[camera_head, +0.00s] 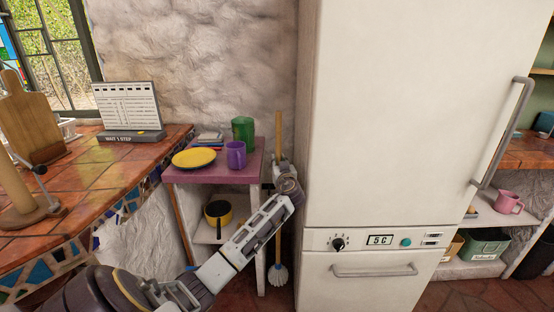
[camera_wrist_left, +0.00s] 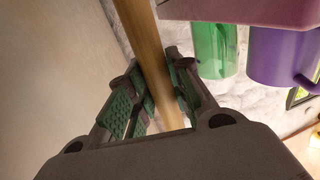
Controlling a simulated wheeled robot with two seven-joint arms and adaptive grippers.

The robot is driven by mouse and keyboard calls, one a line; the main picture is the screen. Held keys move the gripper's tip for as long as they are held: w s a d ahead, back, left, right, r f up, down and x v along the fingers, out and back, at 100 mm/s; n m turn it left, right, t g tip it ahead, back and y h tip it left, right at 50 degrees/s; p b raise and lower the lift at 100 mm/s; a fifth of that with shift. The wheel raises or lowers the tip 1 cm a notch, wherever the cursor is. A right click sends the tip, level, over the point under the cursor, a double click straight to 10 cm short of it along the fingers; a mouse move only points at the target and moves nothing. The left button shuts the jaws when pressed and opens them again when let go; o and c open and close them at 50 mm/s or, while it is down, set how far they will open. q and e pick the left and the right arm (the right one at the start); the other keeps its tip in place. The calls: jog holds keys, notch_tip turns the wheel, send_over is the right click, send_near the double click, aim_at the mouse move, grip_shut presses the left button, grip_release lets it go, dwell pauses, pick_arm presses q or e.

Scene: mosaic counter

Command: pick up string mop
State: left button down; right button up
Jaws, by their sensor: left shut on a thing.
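The string mop has a wooden handle (camera_head: 278,135) and a white string head (camera_head: 278,275). It stands upright in the gap between the purple-topped shelf unit and the fridge, with its head low near the floor. My left gripper (camera_head: 282,168) is at the handle's upper-middle part and hides a stretch of it. In the left wrist view the handle (camera_wrist_left: 148,45) runs between the two green-padded fingers (camera_wrist_left: 162,95), and they are shut on it. My right gripper is in neither view.
The white fridge (camera_head: 400,120) stands close on the right. The purple-topped shelf unit (camera_head: 190,174) on the left bears a yellow plate (camera_head: 194,157), a purple mug (camera_head: 236,154) and a green cup (camera_head: 243,130). A yellow pot (camera_head: 218,212) sits on its lower shelf. The tiled counter (camera_head: 90,165) is further left.

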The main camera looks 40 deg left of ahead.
pick_arm(q)
jog(key=b+v, duration=0.3)
jog(key=v, duration=2.3)
jog(key=shift+d+r+b, duration=0.15)
jog(key=shift+d+b, duration=0.05)
jog(key=shift+b, duration=0.15)
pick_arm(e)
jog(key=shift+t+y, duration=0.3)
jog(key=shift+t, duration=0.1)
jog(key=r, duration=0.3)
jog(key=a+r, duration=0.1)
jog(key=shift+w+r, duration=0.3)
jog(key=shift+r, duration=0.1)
pick_arm(q)
jog(key=shift+s, duration=0.1)
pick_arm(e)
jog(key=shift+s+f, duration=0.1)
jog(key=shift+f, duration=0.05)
